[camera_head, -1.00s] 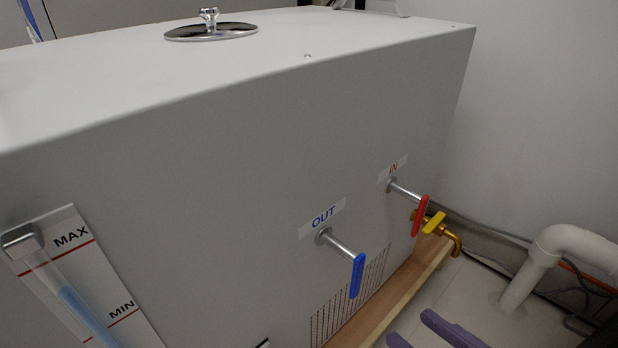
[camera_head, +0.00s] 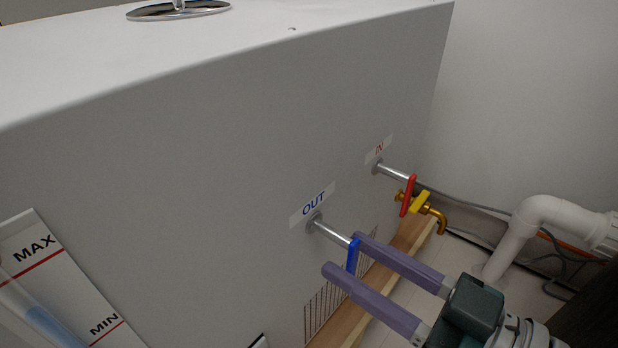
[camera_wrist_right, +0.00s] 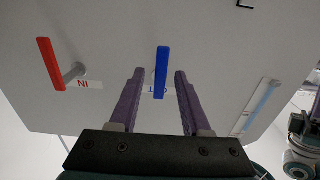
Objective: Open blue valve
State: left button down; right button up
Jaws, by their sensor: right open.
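The blue valve handle (camera_head: 352,255) hangs downward at the end of the silver pipe (camera_head: 332,234) under the OUT label (camera_head: 313,204). My right gripper (camera_head: 342,254) is open, with its purple fingers on either side of the blue handle. In the right wrist view the blue handle (camera_wrist_right: 162,72) shows between the spread fingertips (camera_wrist_right: 159,72) of my right gripper, with a gap on each side. The lower part of the handle is partly hidden by the fingers in the head view.
A red valve handle (camera_head: 408,196) on the IN pipe and a yellow-handled brass tap (camera_head: 428,205) stand right of the blue valve. A white pipe (camera_head: 520,232) rises by the wall at right. A level gauge (camera_head: 50,300) is at lower left.

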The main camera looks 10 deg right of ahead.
jog(key=shift+w+a, duration=0.45)
jog(key=shift+w, duration=0.05)
grip_shut()
dwell(0.3)
